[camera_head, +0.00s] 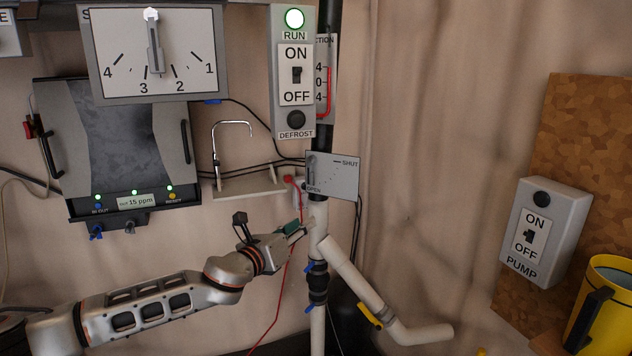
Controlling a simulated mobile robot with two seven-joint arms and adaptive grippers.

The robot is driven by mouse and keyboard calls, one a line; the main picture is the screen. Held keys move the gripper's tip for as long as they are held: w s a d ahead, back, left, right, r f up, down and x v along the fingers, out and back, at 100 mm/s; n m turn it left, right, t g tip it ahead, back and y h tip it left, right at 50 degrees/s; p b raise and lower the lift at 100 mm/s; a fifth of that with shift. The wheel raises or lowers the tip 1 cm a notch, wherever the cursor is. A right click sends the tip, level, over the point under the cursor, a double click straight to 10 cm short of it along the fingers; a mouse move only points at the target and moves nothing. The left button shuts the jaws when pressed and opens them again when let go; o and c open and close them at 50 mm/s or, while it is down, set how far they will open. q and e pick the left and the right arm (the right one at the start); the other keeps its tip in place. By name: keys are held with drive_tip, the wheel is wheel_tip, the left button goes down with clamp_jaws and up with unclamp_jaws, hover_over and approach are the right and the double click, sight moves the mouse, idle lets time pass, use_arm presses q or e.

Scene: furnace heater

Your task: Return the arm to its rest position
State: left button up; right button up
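My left arm reaches in from the lower left, stretched out to the right. My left gripper (298,233) is at its end, close to the white vertical pipe (319,218) below the OPEN/SHUT plate (332,176). I cannot tell whether the fingers touch the pipe, or whether they are open or shut. The fingertips are small and partly merge with the pipe. My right gripper is not in view.
A heater control box with a dial (180,60) and a RUN/DEFROST switch panel (293,75) are above. A small shelf with a tap (247,187) is above the gripper. A pump switch box (545,232) and yellow mug (605,305) are at right.

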use_arm(q)
drive_tip(key=s+d+f+n+g, duration=0.1)
drive_tip(key=s+d+f+n, duration=0.1)
drive_tip(key=s+f+n, duration=0.8)
drive_tip(key=s+d+f+n+g, duration=0.1)
drive_tip(key=s+d+f+n, duration=0.2)
drive_tip(key=s+f+n, duration=0.65)
drive_tip(key=s+a+f+n+g+y, duration=0.1)
drive_tip(key=s+a+f+n+y, duration=0.2)
drive_tip(key=s+a+f+n, duration=0.4)
drive_tip(key=s+a+f+n+g+y, duration=0.1)
drive_tip(key=s+a+f+n+y, duration=0.1)
drive_tip(key=s+a+f+n, duration=0.5)
drive_tip(key=s+a+f, duration=0.4)
drive_tip(key=s+f, duration=0.3)
drive_tip(key=s, duration=0.2)
drive_tip(key=shift+a+g+y, duration=0.3)
drive_tip(key=shift+y, duration=0.1)
